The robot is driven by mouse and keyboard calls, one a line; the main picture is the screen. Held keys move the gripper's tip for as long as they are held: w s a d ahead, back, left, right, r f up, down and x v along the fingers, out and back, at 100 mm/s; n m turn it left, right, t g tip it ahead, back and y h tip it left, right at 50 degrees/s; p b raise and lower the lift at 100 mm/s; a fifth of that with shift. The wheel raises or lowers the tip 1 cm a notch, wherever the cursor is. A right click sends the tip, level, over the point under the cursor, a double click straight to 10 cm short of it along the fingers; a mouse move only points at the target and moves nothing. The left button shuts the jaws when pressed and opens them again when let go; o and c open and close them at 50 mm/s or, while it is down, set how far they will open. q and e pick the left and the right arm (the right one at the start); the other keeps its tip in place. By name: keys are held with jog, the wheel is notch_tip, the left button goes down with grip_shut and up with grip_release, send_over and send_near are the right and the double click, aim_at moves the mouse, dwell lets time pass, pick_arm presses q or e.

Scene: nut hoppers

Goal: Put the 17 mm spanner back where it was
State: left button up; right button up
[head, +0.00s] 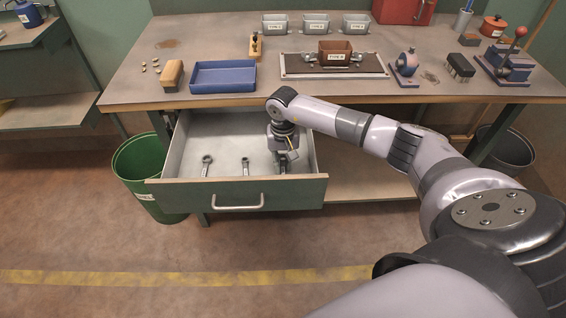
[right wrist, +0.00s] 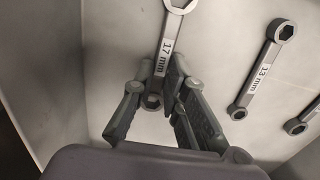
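The 17 mm spanner (right wrist: 167,48) is a grey double-ring spanner with a white label. It lies over the light drawer floor near a side wall. My right gripper (right wrist: 163,72) points down with its fingers closed on the spanner's handle, and one ring shows between the fingers. In the head view my right gripper (head: 283,160) is inside the open drawer (head: 190,195), at its right side, and largely hides the spanner. I cannot tell whether the spanner touches the drawer floor. A 13 mm spanner (right wrist: 263,68) lies beside it. My left gripper is not in view.
Two other spanners lie in the drawer, a large one (head: 206,163) and a smaller one (head: 245,166). The bench (head: 270,103) above holds a blue tray (head: 223,90), a wooden-handled brush (head: 172,73) and a hopper fixture (head: 335,70). A green bin (head: 135,170) stands left of the drawer.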

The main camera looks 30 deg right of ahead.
aim_at(283, 168)
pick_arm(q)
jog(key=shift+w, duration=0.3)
pick_arm(e)
jog(key=o, duration=0.5)
jog(key=shift+c, duration=0.2)
